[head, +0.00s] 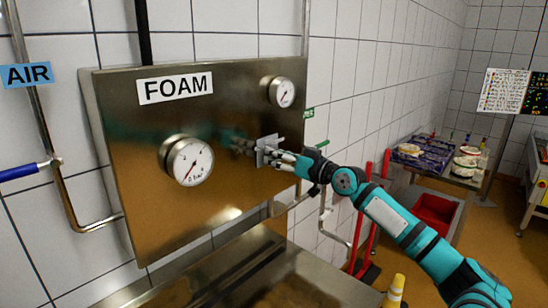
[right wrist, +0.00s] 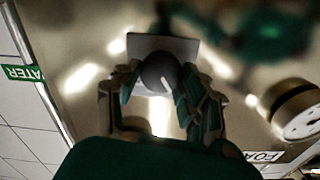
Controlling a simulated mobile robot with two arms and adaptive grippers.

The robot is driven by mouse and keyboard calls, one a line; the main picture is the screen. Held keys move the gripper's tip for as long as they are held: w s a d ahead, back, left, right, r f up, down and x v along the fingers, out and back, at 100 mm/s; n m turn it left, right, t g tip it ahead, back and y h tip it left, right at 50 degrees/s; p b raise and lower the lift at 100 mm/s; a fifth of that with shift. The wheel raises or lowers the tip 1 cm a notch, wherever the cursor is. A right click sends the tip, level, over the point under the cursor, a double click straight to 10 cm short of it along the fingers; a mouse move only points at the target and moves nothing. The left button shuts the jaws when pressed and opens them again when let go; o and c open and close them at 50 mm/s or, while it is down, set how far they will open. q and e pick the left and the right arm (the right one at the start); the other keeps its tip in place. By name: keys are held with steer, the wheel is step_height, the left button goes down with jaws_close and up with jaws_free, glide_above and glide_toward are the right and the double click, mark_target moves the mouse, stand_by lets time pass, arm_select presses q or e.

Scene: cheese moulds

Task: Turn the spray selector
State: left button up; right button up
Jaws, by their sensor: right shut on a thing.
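The spray selector is a dark round knob (right wrist: 160,70) with a white mark on its face, in front of a square grey plate (right wrist: 181,46) in the right wrist view. In the head view its plate (head: 266,143) is on the right part of the steel FOAM panel (head: 125,190), and the knob is mostly hidden by my fingers. My right gripper (head: 278,156) reaches in from the right and is shut on the knob, with a finger on each side of it in the right wrist view (right wrist: 158,88). My left gripper is not in view.
A large gauge (head: 187,161) and a small gauge (head: 282,92) stick out from the panel. A steel surface (head: 250,280) lies below. Red-handled tools (head: 371,215), a laden table (head: 465,183) and a yellow-and-white cone (head: 395,290) are at the right.

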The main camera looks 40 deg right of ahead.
steer(key=m, duration=0.2)
steer(key=m+p, duration=0.1)
steer(key=m, duration=0.3)
steer(key=shift+f+m+p, duration=0.25)
steer(key=shift+m+p, duration=0.05)
steer(key=shift+f, duration=0.1)
stand_by(0.3)
steer(key=o, duration=1.2)
steer(key=shift+s+r, duration=0.15)
steer(key=shift+r, duration=0.05)
steer(key=shift+c, duration=0.2)
steer(key=s, duration=1.1)
steer(key=shift+s+d+r, duration=0.15)
steer(key=shift+s+d, duration=0.25)
steer(key=shift+d, duration=0.05)
